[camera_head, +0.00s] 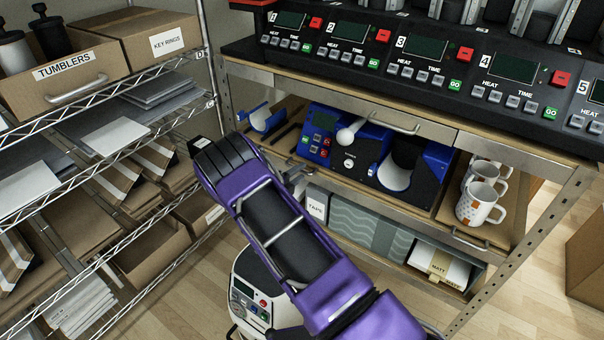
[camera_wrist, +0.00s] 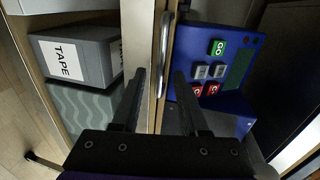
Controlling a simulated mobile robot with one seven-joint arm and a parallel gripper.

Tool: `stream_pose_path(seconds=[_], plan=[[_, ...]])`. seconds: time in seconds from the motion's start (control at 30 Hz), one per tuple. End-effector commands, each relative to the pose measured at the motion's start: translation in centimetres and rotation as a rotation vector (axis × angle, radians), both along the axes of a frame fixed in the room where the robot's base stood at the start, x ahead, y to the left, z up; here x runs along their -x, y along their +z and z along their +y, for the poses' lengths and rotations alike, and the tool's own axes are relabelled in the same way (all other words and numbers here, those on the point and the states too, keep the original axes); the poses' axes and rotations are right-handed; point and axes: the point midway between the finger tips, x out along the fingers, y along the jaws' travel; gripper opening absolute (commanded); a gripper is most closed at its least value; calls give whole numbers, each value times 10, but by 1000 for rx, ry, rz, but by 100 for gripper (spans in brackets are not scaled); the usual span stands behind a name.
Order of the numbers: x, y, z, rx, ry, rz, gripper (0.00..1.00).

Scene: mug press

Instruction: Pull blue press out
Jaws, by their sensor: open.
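The blue press (camera_head: 322,130) sits on a pull-out wooden board in the shelf bay under the counter. Its control panel, with green GO, grey and red buttons, also shows in the wrist view (camera_wrist: 214,62), turned sideways. The board's metal front edge (camera_wrist: 142,60) carries a metal bar handle (camera_wrist: 163,45). My gripper (camera_wrist: 160,78) is open, one dark finger on each side of the handle's line. I cannot tell whether either finger touches the handle.
Blue-and-black mug press parts (camera_head: 405,165) stand right of the panel, and white mugs (camera_head: 478,205) further right. A TAPE box (camera_head: 316,207) lies below. A closed drawer with a handle (camera_head: 394,124) is above. A wire rack (camera_head: 105,140) stands left.

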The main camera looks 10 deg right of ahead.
Motion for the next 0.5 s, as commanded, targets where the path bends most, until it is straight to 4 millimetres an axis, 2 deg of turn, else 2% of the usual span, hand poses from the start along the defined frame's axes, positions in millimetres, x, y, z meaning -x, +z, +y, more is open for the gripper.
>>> stream_pose_path(seconds=[0.2, 0.5], plan=[[-12, -5, -12, -1, -1, 2, 44], [-13, -4, -13, -1, 0, 1, 42]])
